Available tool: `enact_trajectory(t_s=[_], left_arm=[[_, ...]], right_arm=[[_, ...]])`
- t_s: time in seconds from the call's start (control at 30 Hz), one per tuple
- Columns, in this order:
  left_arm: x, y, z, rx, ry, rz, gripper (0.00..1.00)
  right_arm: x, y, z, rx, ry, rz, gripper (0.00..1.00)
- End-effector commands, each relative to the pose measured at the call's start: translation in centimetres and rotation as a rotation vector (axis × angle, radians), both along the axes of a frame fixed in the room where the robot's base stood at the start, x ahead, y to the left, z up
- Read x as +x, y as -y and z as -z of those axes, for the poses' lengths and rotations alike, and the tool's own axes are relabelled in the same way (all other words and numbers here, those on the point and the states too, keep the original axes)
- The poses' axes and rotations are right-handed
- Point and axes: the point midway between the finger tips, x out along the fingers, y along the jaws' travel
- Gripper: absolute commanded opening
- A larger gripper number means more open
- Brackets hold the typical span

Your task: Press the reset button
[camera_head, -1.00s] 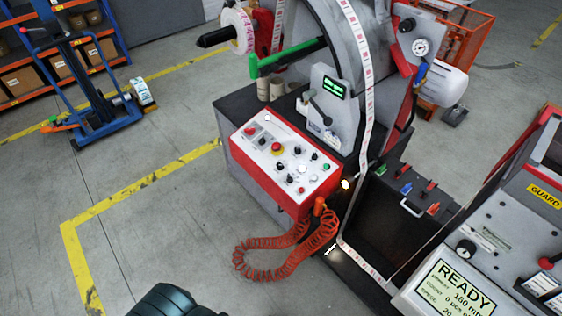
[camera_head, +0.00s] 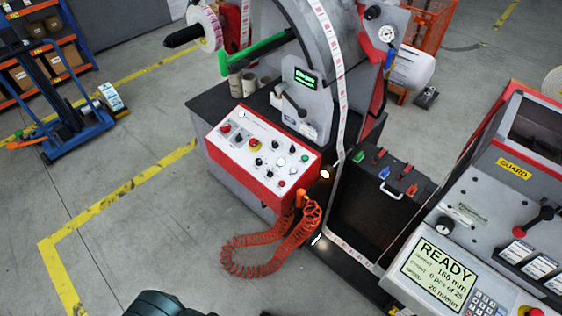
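The control panel (camera_head: 262,150) is a white sloped face with a red rim on the rewinder's front, in the middle of the head view. It carries several small knobs and buttons, among them a red mushroom button on a yellow base (camera_head: 255,145), a red button (camera_head: 226,128) at its upper left, and black, white and green ones. I cannot read the labels, so I cannot tell which is the reset button. A dark rounded part, likely of my own arm, shows at the bottom edge, well below the panel. Neither gripper's fingers are in view.
A coiled orange hose (camera_head: 270,245) hangs below the panel. A second machine with a READY display (camera_head: 440,270) stands at the lower right. A blue pallet lifter (camera_head: 70,135) and shelves (camera_head: 40,60) are at the left. The floor inside the yellow line (camera_head: 130,180) is clear.

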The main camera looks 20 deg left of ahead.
Motion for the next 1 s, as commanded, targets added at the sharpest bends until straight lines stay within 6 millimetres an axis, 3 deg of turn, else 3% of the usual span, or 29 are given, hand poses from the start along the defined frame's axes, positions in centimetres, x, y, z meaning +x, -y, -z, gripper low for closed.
enact_trajectory(t_s=[0.03,0.13,1.0], left_arm=[[-0.01,0.00,0.00,0.000,0.000,0.000,0.24],[-0.01,-0.01,0.00,0.000,0.000,0.000,0.00],[-0.04,-0.04,0.00,0.000,-0.001,0.000,0.00]], right_arm=[[-0.01,-0.02,0.00,0.000,0.000,0.000,0.40],[-0.02,-0.02,0.00,0.000,0.000,0.000,0.40],[-0.05,-0.04,0.00,0.001,0.000,0.000,0.40]])
